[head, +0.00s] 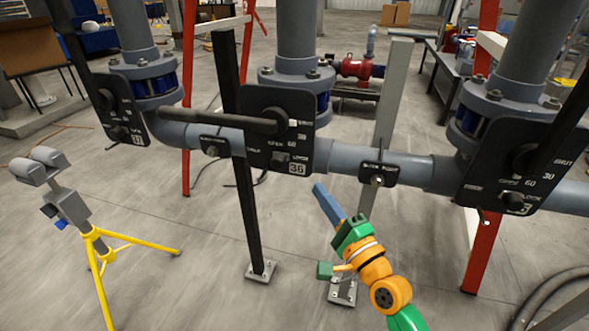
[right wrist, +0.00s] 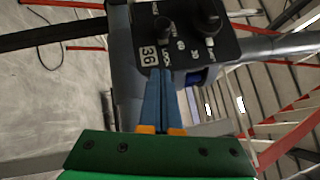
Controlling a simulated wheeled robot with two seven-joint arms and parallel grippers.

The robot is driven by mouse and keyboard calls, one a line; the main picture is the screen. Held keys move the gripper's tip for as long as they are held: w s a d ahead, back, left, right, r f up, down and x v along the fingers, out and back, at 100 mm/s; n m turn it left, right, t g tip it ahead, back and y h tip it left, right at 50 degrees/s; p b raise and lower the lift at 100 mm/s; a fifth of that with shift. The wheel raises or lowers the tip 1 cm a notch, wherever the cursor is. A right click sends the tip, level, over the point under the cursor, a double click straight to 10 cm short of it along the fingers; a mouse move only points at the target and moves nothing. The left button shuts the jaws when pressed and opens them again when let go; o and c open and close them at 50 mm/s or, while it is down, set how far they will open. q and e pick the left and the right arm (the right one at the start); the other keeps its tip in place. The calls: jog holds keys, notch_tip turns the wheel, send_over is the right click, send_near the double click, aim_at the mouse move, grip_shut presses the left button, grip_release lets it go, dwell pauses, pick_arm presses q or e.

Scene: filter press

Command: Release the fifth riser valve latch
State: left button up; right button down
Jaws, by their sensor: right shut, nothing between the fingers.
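The black valve plate marked 36 (head: 290,108) sits on the middle riser. Its long black lever (head: 215,120) lies almost level, pointing left. Its small latch knob (head: 278,160) is low on the plate, beside the LOCK lettering; in the right wrist view the knob (right wrist: 163,27) is just beyond my fingertips. My right gripper (head: 319,188) has its blue fingers together and empty, below and right of the plate. In the right wrist view the shut fingers (right wrist: 160,75) point at the plate's lower edge; I cannot tell whether they touch it. My left gripper is out of view.
Similar plates stand left, marked 37 (head: 119,105), and right (head: 520,175), with levers raised. A grey pipe (head: 345,158) runs between risers. A dark post (head: 243,190) stands just left of plate 36. A yellow tripod (head: 100,245) stands lower left.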

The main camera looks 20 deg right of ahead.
aim_at(279, 169)
jog(key=w+a, duration=0.1)
jog(key=w, duration=0.1)
jog(key=w+a+r+p, duration=0.1)
jog(key=w, duration=0.1)
jog(key=w+a+p, duration=0.1)
jog(key=w, duration=0.1)
jog(key=shift+a+r, duration=0.2)
jog(key=shift+r, duration=0.2)
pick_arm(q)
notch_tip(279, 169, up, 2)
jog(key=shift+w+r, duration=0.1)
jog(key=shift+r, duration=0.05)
pick_arm(e)
jog(key=shift+w+a, duration=0.2)
jog(key=shift+a, duration=0.15)
jog(key=shift+w+a, duration=0.2)
jog(key=shift+a, duration=0.05)
jog(key=shift+w+a, duration=0.65)
jog(key=shift+a, duration=0.5)
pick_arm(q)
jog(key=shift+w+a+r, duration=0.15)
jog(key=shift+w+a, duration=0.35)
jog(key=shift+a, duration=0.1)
pick_arm(e)
jog(key=shift+d, duration=0.15)
